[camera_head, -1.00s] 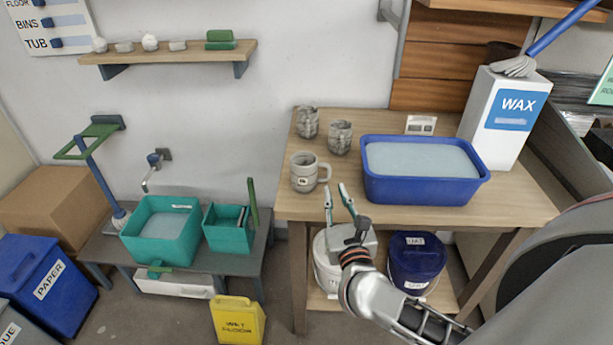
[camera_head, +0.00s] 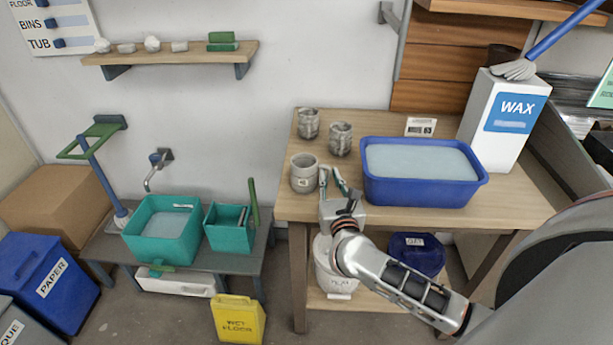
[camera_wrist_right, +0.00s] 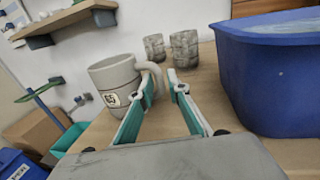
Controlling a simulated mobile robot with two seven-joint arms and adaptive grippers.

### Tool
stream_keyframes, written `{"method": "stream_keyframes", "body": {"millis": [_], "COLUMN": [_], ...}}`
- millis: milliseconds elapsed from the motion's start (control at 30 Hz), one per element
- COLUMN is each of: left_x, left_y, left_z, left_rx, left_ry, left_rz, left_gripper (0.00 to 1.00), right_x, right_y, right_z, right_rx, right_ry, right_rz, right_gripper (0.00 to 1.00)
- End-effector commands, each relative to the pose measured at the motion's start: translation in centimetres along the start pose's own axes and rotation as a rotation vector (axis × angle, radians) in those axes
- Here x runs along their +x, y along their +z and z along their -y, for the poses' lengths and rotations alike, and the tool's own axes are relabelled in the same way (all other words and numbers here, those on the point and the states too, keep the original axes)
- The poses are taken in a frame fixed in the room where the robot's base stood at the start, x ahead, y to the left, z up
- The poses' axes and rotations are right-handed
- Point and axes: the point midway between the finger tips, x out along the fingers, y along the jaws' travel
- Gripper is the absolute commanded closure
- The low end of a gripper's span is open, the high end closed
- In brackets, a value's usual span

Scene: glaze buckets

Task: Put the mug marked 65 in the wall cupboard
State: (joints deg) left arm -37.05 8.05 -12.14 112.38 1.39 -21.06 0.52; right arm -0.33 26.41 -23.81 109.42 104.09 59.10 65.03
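A pale grey mug (camera_head: 304,174) with a small number tag stands upright near the table's front left. In the right wrist view the tag on this mug (camera_wrist_right: 112,76) looks like 65, though small. Its handle points right, toward my right gripper. My right gripper (camera_head: 333,172) is open just right of the mug; in the wrist view its fingertips (camera_wrist_right: 164,90) are at the handle, the left one overlapping its lower part. I cannot tell whether they touch. My left gripper is out of view. No cupboard is clearly identifiable; a wooden edge (camera_head: 510,11) shows at the top right.
Two patterned grey cups (camera_head: 309,124) (camera_head: 341,139) stand behind the mug. A blue tub (camera_head: 420,192) of pale liquid stands close right of my gripper. A card (camera_head: 421,126) and a white WAX box (camera_head: 505,120) are farther back. A wall shelf (camera_head: 170,55) holds small items.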

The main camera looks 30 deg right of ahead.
Motion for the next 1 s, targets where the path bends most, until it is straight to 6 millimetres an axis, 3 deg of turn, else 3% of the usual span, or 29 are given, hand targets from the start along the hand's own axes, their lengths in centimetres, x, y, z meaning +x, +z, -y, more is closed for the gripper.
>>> {"method": "stream_keyframes", "body": {"millis": [67, 167, 667, 867, 1000], "left_x": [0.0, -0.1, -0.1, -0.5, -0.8], "left_y": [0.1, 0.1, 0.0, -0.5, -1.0], "left_z": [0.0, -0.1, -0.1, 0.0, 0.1], "left_rx": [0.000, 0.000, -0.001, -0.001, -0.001], "left_ry": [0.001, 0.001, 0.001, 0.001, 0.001], "left_rz": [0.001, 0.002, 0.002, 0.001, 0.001], "left_gripper": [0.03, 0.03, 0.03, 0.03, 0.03], "right_x": [0.0, 0.0, 0.0, 0.0, 0.0], "right_y": [0.0, 0.0, 0.9, 3.6, 7.1], "right_z": [0.0, 0.0, 0.0, 0.0, 0.0], "right_rx": [0.000, -0.001, 0.000, 0.003, 0.005], "right_ry": [0.000, 0.000, -0.001, 0.001, 0.001], "right_rz": [0.000, 0.000, 0.003, 0.006, 0.008], "right_gripper": [0.84, 1.00, 1.00, 1.00, 1.00]}}
